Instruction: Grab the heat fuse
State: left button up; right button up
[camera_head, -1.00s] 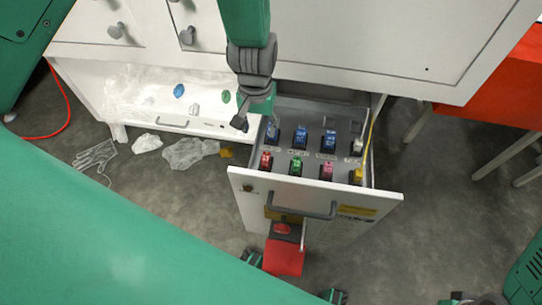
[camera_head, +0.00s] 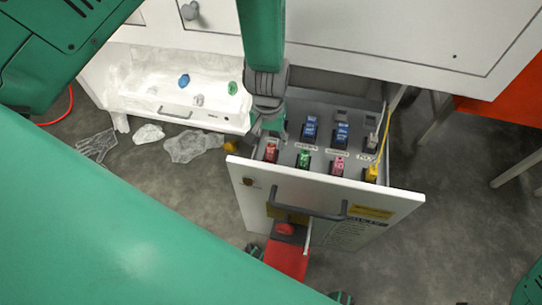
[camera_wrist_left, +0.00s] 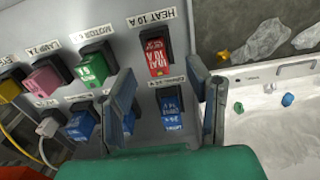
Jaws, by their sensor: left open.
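The heat fuse is a red block (camera_wrist_left: 157,57) under a "HEAT 10 A" label in the left wrist view. It sits upright in its socket in the open drawer, and shows in the head view as the red fuse (camera_head: 271,152) at the front left of the panel. My left gripper (camera_head: 266,130) is over the drawer's left side, just behind the red fuse. In the left wrist view its two fingers (camera_wrist_left: 165,80) are spread apart and empty, with the red fuse and a blue fuse (camera_wrist_left: 171,110) seen between them. My right gripper is not in view.
Green (camera_head: 303,159), pink (camera_head: 338,166) and yellow (camera_head: 371,174) fuses share the front row, with blue ones (camera_head: 310,130) behind. The drawer front (camera_head: 300,195) has a grey handle. A white tray (camera_head: 160,92) with plastic film lies to the left.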

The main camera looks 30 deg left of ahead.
aim_at(271, 148)
pick_arm(q)
jog(key=f+b, duration=0.1)
jog(key=f, duration=0.1)
jog(key=f+b, duration=0.1)
jog(key=f, duration=0.1)
jog(key=f+b, duration=0.1)
jog(key=f, duration=0.1)
jog(key=shift+w+d, duration=0.15)
jog(key=shift+w, duration=0.15)
jog(key=shift+r, duration=0.1)
grip_shut()
